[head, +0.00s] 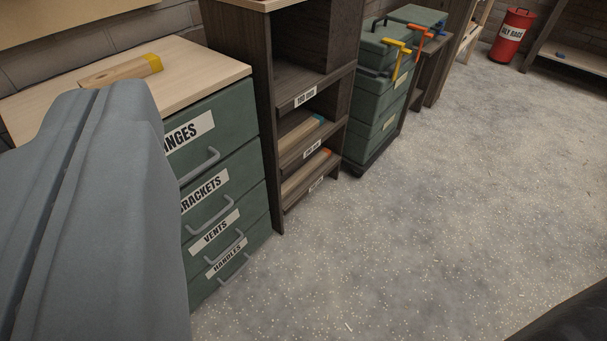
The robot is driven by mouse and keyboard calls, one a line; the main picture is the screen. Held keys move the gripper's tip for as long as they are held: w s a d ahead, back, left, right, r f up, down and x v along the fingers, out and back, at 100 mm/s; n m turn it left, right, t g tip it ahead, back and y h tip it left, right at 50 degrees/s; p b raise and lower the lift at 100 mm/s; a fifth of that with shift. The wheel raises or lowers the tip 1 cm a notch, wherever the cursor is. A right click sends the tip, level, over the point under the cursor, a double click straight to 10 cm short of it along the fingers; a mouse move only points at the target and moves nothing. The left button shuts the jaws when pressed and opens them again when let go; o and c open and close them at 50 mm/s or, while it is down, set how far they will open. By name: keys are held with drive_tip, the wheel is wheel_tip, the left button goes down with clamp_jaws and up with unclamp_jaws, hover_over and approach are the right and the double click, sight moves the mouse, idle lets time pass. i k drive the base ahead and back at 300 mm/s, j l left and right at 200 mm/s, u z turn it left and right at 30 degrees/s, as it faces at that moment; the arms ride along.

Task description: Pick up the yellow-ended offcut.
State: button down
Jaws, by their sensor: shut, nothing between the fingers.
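The yellow-ended offcut (120,71) is a short block of pale wood with one yellow end. It lies flat on the light wooden top of the green drawer cabinet (200,80), at the upper left of the head view. Its yellow end points right. A large grey part of my arm fills the lower left and covers the front left of the cabinet top. It overlaps the near edge of the offcut's left part in the picture; I cannot tell any contact. My gripper's fingers do not show.
The cabinet's drawers have protruding handles (201,166). Right of it stands a dark shelf unit (264,130) holding other wood pieces, one with a teal end (317,121). Green cases (378,100) with clamps and a red bin (511,36) stand farther back. The speckled floor is clear.

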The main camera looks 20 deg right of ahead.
sight(145, 66)
drive_tip(key=i+u, duration=0.2)
drive_tip(key=i, duration=0.4)
drive_tip(key=i+l+u, duration=0.2)
drive_tip(key=i, duration=0.4)
drive_tip(key=j, duration=0.05)
